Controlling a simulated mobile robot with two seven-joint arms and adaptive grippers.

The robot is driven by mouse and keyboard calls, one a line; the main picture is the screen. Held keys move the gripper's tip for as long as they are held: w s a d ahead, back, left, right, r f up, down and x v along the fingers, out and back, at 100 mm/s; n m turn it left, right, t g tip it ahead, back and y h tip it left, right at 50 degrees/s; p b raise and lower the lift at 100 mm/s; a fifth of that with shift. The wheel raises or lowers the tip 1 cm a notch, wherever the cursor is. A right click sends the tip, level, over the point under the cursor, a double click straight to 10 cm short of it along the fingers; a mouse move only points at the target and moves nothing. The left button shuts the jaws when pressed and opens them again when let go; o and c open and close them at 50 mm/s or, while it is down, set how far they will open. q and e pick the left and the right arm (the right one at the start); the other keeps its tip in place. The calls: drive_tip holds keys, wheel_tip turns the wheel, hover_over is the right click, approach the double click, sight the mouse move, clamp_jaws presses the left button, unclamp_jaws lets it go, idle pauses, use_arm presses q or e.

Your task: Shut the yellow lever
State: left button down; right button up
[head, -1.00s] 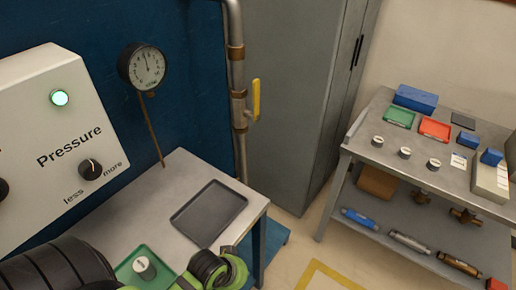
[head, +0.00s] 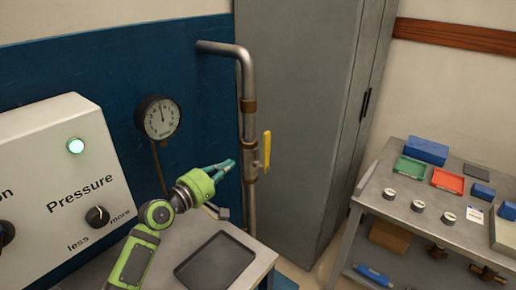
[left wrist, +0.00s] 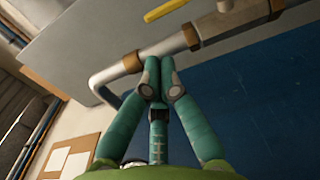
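The yellow lever (head: 267,150) stands upright, alongside the vertical metal pipe (head: 249,110), on its right side in the head view. In the left wrist view the lever (left wrist: 165,10) shows at the top edge, beyond the pipe (left wrist: 150,55), and is partly cut off. My left gripper (head: 226,167) is left of the pipe and lever, apart from the lever. Its teal fingers come together at the tips in the left wrist view (left wrist: 160,78), shut with nothing seen between them. My right gripper is in neither view.
A pressure gauge (head: 158,117) hangs on the blue wall, left of the pipe. A Pressure panel (head: 62,180) stands at left. A table with a dark tray (head: 214,263) is below my left arm. A grey cabinet (head: 295,130) stands right behind the lever.

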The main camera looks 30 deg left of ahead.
sight(264, 142)
use_arm(q)
drive_tip(key=w, duration=0.4)
drive_tip(key=w+p, duration=0.1)
drive_tip(key=w, duration=0.3)
drive_tip(key=w+d+p, duration=0.1)
drive_tip(key=w, duration=0.3)
drive_tip(key=shift+w, duration=0.1)
drive_tip(key=shift+w+d+f, duration=0.15)
drive_tip(key=shift+w, duration=0.5)
drive_tip(key=shift+w, duration=0.1)
drive_tip(key=shift+w+r, duration=0.15)
drive_tip(key=shift+r, duration=0.1)
